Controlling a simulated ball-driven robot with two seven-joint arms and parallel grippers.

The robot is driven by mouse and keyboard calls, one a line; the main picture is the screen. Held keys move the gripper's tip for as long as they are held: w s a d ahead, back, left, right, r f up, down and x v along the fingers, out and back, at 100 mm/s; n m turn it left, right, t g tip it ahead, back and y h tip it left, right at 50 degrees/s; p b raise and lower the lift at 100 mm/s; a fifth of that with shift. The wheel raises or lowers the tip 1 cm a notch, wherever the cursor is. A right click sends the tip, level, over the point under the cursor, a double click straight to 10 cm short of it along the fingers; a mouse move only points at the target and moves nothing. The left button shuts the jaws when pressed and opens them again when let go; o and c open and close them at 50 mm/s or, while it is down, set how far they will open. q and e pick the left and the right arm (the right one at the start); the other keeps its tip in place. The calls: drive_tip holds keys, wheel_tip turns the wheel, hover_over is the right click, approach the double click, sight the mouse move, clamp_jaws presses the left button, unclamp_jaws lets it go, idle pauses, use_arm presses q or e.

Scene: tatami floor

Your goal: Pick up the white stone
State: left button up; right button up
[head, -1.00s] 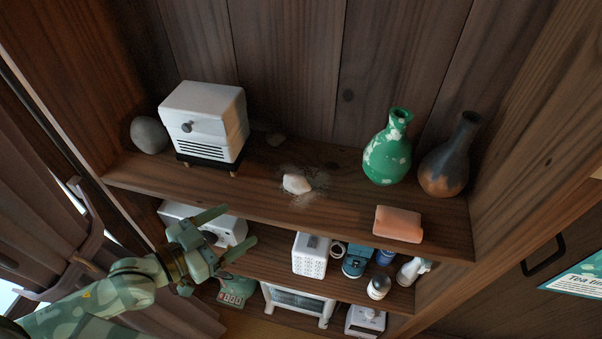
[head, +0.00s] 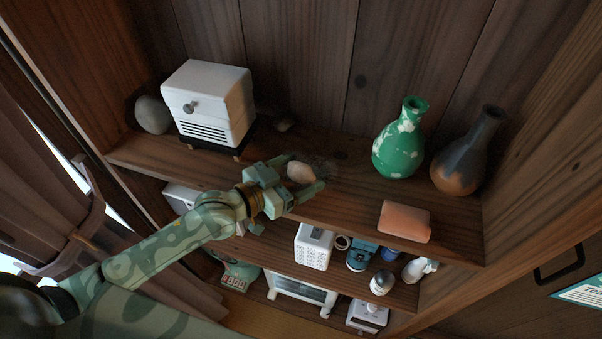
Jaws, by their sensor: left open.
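The white stone (head: 300,172) lies on the top shelf, right of the white box-shaped device. It looks pale and slightly tan in the shade. My left gripper (head: 299,174) is open, with one finger on the far side of the stone and the other on the near side. The stone sits between the fingertips; I cannot tell whether either finger touches it. My right gripper does not show.
On the top shelf (head: 345,207) stand a grey round stone (head: 153,114), a white device (head: 209,103), a green vase (head: 400,140), a dark vase (head: 467,155) and an orange block (head: 405,221). Lower shelves hold several small items.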

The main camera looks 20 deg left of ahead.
sight(309, 169)
use_arm(q)
drive_tip(key=x, duration=0.3)
drive_tip(key=shift+w+f, duration=0.1)
drive_tip(key=shift+a, duration=0.1)
drive_tip(key=c, duration=1.1)
